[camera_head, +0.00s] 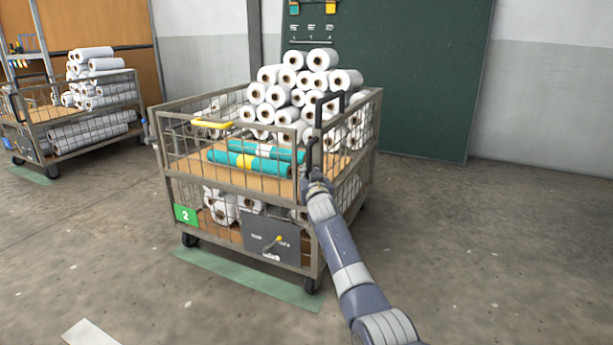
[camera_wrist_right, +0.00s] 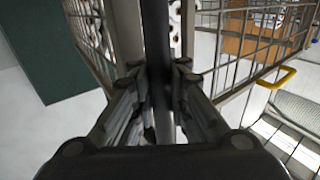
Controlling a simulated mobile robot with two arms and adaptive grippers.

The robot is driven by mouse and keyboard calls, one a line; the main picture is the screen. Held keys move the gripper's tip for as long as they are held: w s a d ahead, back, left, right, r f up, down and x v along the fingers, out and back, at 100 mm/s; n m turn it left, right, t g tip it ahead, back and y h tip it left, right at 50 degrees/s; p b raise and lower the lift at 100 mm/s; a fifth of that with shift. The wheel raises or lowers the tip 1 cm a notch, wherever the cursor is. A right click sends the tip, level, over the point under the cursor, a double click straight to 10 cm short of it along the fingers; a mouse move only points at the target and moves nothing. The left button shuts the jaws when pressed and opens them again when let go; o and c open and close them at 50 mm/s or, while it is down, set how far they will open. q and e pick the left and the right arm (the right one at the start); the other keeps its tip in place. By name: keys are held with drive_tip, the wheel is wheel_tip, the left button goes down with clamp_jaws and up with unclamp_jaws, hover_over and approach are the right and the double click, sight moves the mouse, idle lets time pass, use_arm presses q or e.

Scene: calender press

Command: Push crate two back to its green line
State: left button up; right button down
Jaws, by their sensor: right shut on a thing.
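Crate two (camera_head: 297,205) is a wheeled wire cage with a green "2" plate (camera_head: 185,214), standing in the middle of the head view. It holds a pile of white rolls (camera_head: 300,85) and two teal rolls (camera_head: 245,163). The green line (camera_head: 250,281) is a pale strip on the floor along the crate's front. The front wheels are close to its back edge; exact contact is unclear. My right gripper (camera_head: 313,172) is shut on a dark upright handle (camera_head: 318,125) at the crate's right front corner. The handle also shows in the right wrist view (camera_wrist_right: 156,40). My left gripper is not in view.
Another wheeled cage (camera_head: 85,110) with white rolls stands at the left on its own green strip. A dark green board (camera_head: 430,80) is behind crate two. The floor (camera_head: 500,240) at the right and front is clear. A white floor mark (camera_head: 90,333) lies front left.

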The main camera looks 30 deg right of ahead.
drive_tip(key=shift+d+f, duration=0.25)
drive_tip(key=shift+d, duration=0.4)
drive_tip(key=c, duration=1.7)
unclamp_jaws()
drive_tip(key=shift+s, duration=0.1)
drive_tip(key=shift+o, duration=0.8)
drive_tip(key=shift+d, duration=0.2)
drive_tip(key=shift+a+r, duration=0.1)
drive_tip(key=shift+a+r, duration=0.1)
drive_tip(key=shift+a, duration=0.05)
drive_tip(key=shift+a, duration=0.1)
drive_tip(key=v, duration=1.2)
